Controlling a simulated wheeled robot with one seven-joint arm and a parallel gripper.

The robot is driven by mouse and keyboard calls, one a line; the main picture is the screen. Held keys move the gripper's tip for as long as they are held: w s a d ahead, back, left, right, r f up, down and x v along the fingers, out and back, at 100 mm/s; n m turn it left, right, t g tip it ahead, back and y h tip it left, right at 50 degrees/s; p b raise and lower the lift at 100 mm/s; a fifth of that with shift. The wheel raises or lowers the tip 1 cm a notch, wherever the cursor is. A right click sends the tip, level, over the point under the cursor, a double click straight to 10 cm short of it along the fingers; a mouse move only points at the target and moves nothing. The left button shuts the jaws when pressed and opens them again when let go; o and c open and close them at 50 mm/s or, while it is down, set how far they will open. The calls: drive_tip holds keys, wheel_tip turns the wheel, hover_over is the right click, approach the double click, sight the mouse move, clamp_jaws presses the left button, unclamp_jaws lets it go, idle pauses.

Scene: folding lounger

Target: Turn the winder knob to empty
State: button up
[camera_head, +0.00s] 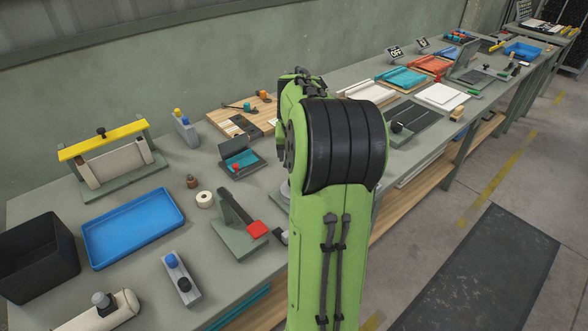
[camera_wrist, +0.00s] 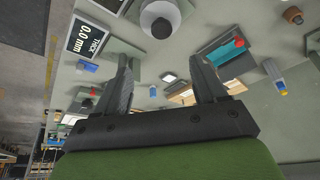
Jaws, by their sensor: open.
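In the wrist view my gripper (camera_wrist: 161,62) is open, with its two dark fingers apart and nothing between them. A round white part with a dark knob (camera_wrist: 160,22) lies beyond the fingertips at the top; I cannot tell whether it is the winder knob. A cream roller with a grey knob (camera_head: 101,300) is at the bottom left. No "empty" mark is readable. My green arm hides the gripper in the head view.
A blue tray (camera_head: 134,228) and a black bin (camera_head: 38,256) are at the left of the bench. A stand with a red pad (camera_head: 257,229) is close to my arm. A display reading "THICK 0.0 mm" (camera_wrist: 86,38) is in the wrist view.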

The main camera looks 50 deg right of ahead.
drive_tip(key=b+x, duration=0.2)
drive_tip(key=x, duration=1.3)
drive_tip(key=shift+a+f, duration=0.1)
drive_tip(key=shift+f, duration=0.15)
drive_tip(key=shift+c, duration=0.3)
drive_tip(key=c, duration=1)
